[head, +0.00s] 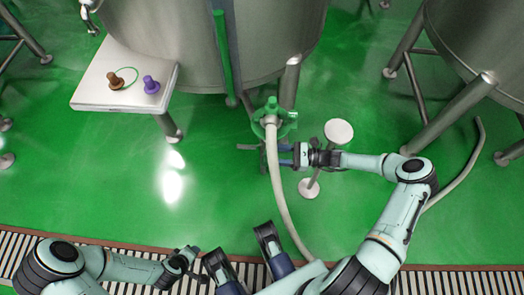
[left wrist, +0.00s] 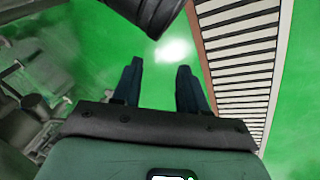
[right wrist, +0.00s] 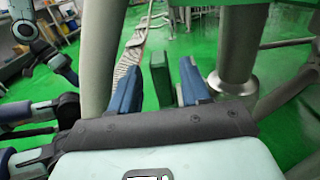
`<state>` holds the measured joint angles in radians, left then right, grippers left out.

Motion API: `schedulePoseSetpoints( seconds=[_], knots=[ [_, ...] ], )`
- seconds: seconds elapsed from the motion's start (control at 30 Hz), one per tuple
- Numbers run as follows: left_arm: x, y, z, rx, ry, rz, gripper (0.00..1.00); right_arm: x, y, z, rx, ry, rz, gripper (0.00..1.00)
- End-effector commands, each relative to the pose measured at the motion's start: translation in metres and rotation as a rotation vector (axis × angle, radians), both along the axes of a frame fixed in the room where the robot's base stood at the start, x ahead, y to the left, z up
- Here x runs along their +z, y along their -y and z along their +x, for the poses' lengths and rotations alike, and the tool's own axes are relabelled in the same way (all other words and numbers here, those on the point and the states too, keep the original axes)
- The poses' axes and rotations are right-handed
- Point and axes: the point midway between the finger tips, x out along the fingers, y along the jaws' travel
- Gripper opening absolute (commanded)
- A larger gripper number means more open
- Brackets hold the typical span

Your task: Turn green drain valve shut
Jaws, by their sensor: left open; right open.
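The green drain valve (head: 270,117) sits under the large steel tank, with a pale hose running down from it. My right gripper (head: 268,153) is just below the valve, partly behind the hose. In the right wrist view a flat green piece (right wrist: 160,80), apparently the valve handle, stands between the open fingers (right wrist: 157,85), with gaps visible on both sides. A short grey bar (head: 247,147) shows left of the hose; I cannot tell what it belongs to. My left gripper (head: 240,250) is open and empty near the bottom of the head view, away from the valve.
The steel tank (head: 180,50) and its legs stand close above the valve. The pale hose (head: 283,200) curves toward the floor grating (head: 130,257). A side shelf (head: 97,88) holds a brown and a purple stopper.

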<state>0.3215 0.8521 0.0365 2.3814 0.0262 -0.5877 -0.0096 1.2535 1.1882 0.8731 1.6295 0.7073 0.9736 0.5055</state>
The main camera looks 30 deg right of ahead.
Motion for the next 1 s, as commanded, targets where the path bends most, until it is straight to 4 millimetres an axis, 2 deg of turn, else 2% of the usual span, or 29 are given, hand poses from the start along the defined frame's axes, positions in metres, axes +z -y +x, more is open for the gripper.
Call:
schedulePoseSetpoints(
  seconds=[0.1, 0.3, 0.63, 0.67, 0.7, 0.8, 1.0],
  knots=[
    [-0.004, -0.003, 0.005, 0.005, 0.013, 0.006, 0.43, -0.001, -0.019, 0.011, 0.003, 0.001, 0.002, 0.47],
    [-0.007, -0.006, 0.011, 0.011, 0.028, 0.014, 0.43, -0.001, -0.037, 0.022, 0.003, 0.001, -0.001, 0.47],
    [-0.007, -0.006, 0.012, 0.013, 0.031, 0.016, 0.43, -0.001, -0.042, 0.025, 0.001, 0.000, -0.002, 0.47],
    [-0.007, -0.006, 0.012, 0.013, 0.031, 0.016, 0.43, -0.001, -0.042, 0.025, 0.001, 0.000, -0.002, 0.44],
    [-0.007, -0.006, 0.012, 0.013, 0.031, 0.016, 0.43, -0.001, -0.042, 0.025, 0.002, 0.000, -0.002, 0.31],
    [-0.007, -0.006, 0.012, 0.013, 0.031, 0.016, 0.43, -0.001, -0.041, 0.025, 0.002, 0.000, -0.002, 0.00],
    [-0.007, -0.006, 0.012, 0.013, 0.029, 0.015, 0.43, -0.001, -0.041, 0.024, 0.002, 0.001, -0.001, 0.00]
  ],
)
